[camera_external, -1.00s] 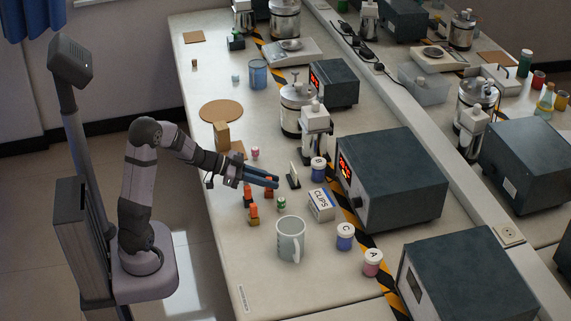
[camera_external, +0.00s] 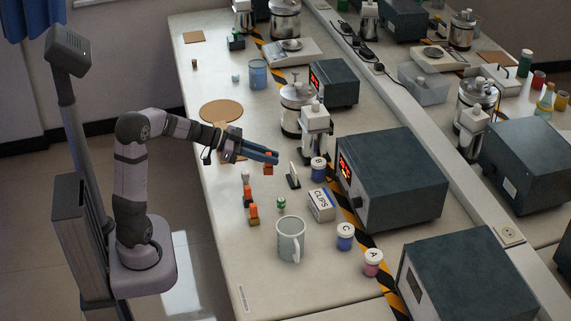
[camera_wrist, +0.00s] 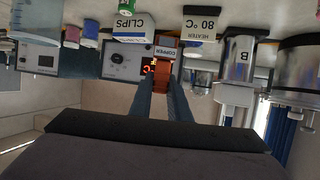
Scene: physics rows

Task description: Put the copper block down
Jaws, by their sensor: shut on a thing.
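The copper block (camera_wrist: 163,76) is an orange block with a white label reading COPPER. My gripper (camera_wrist: 164,88) is shut on it, with a dark finger on each side in the wrist view, which is upside down. In the external view, the orange block (camera_external: 268,163) shows just below the fingertips of my gripper (camera_external: 268,156). It is held over the left part of the bench. I cannot tell how high it is above the surface. Two similar orange-topped blocks stand nearer the front, one (camera_external: 249,194) behind the other (camera_external: 253,214).
A cork disc (camera_external: 221,110) lies behind. The front-left bench is clear.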

